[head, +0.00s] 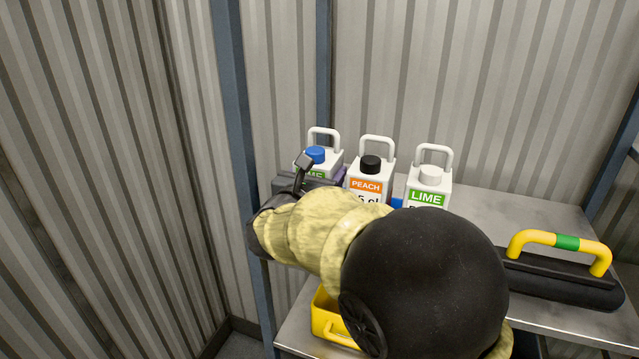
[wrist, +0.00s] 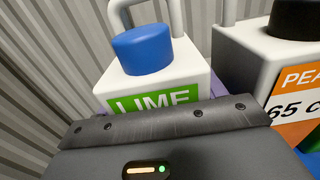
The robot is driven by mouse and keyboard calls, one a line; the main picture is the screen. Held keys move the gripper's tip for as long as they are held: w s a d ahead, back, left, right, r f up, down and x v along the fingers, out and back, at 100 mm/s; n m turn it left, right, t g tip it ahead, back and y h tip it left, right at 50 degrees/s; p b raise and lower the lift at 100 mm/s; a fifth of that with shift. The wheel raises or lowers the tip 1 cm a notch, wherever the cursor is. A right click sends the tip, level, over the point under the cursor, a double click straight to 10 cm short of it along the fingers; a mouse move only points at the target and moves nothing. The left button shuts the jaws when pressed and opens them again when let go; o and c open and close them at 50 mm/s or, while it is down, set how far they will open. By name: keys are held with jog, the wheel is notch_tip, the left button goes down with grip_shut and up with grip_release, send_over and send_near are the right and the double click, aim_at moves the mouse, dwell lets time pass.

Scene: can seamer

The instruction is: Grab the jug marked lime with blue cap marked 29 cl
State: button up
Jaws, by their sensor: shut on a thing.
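The white jug with a blue cap (head: 316,155) and a green label is at the left of the row of jugs. In the wrist view the blue-capped jug (wrist: 155,80) fills the upper middle, and its label reads LIME. Its lower part and any volume marking are hidden behind my gripper. My gripper (head: 303,178) is at the front of this jug and shut on it. In the wrist view the dark gripper body (wrist: 180,145) covers the bottom; the fingertips are hidden.
Close to the right stands a white PEACH jug with a black cap (head: 370,167), then a LIME jug with a white cap (head: 430,178). A yellow-handled black tool (head: 560,270) lies on the metal table (head: 510,207). A yellow tray (head: 323,322) is in front. A blue post (head: 236,130) is at left.

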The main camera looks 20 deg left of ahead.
jog(key=shift+r, duration=0.15)
notch_tip(320, 180, up, 10)
jog(key=b, duration=0.3)
dwell(0.6)
